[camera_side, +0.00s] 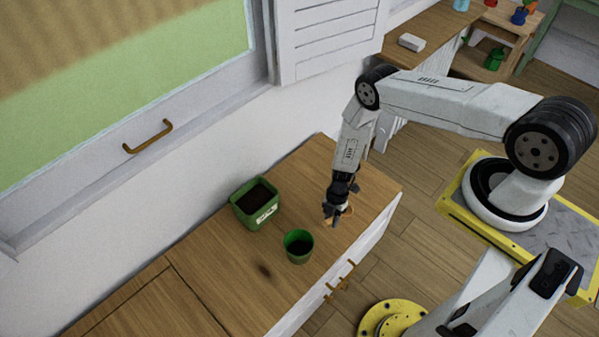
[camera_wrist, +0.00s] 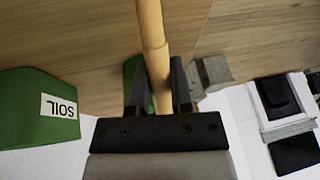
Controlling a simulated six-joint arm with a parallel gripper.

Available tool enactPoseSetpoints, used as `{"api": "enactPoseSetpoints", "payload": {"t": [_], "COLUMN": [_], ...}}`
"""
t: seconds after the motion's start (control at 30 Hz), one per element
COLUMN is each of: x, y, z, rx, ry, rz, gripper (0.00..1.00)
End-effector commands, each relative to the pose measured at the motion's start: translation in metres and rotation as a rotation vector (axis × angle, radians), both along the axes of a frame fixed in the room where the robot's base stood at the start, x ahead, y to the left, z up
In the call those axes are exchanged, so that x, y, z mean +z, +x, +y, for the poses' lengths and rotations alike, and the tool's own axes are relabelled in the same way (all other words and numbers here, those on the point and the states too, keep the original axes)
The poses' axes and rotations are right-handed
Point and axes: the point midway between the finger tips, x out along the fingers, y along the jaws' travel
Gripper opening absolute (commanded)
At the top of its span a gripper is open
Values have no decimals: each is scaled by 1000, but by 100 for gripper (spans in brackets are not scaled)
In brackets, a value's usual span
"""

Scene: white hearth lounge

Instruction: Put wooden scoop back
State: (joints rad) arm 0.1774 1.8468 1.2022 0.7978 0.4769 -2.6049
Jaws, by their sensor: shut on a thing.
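My gripper (camera_side: 333,213) points down just above the right part of the wooden cabinet top, to the right of the green pot. In the wrist view my gripper (camera_wrist: 158,100) is shut on the light wooden handle of the scoop (camera_wrist: 151,30), which runs up past the top edge of the picture. The scoop's head is not clearly visible. In the side view the scoop is mostly hidden by my gripper. A green box labelled SOIL (camera_side: 244,210), filled with dark soil, stands at the back of the top; it also shows in the wrist view (camera_wrist: 38,112).
A round green pot (camera_side: 298,253) with dark soil stands near the front edge of the cabinet top (camera_side: 215,275). A white wall and a window with a brown handle (camera_side: 148,136) rise behind. The left part of the top is clear.

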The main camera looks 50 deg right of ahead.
Motion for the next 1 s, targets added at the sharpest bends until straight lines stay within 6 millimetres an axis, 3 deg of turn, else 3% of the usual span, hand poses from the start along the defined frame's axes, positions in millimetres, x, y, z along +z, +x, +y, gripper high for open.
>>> {"api": "enactPoseSetpoints", "payload": {"t": [0.2,0.73,0.77,0.83,1.0], "x": [-15,-21,-20,-20,-20], "y": [0,0,0,0,0], "z": [0,0,0,0,0], "rx": [0,1,1,1,1], "ry": [0,-1,-1,-1,-1], "rz": [0,0,0,0,0], "gripper": [0,0,36,58,61]}}
